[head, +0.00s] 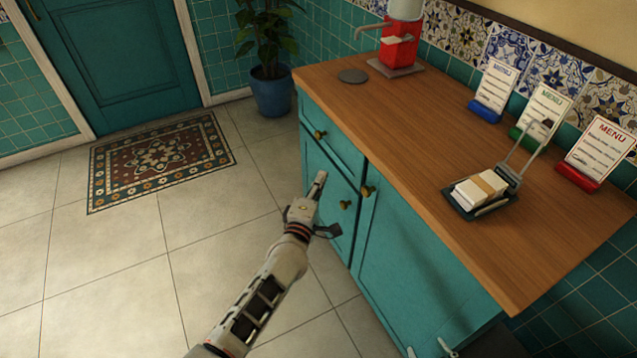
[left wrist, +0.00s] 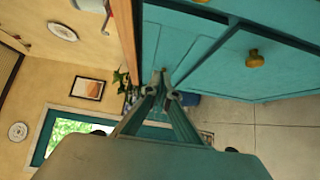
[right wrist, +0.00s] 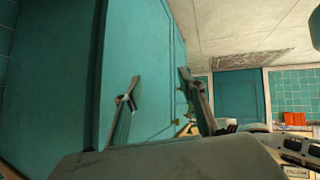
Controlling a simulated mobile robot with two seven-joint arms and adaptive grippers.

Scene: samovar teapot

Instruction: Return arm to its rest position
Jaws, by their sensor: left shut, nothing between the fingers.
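My left arm reaches in from the bottom of the head view. Its left gripper (head: 319,186) is in front of the teal cabinet (head: 400,245), near the drawer and door fronts. In the left wrist view, the fingertips of this gripper (left wrist: 169,88) are together with nothing between them. The fingertips of my right gripper (head: 429,349) show at the bottom edge of the head view, low by the cabinet front. In the right wrist view, the fingers of this gripper (right wrist: 158,88) are spread apart and empty beside the cabinet.
The wooden countertop (head: 420,130) carries a red dispenser (head: 401,45), a grey disc (head: 353,76), several menu stands and a dark tray (head: 454,202) with papers. Brass knobs (head: 367,191) stick out from the cabinet front. A potted plant (head: 272,92) stands behind.

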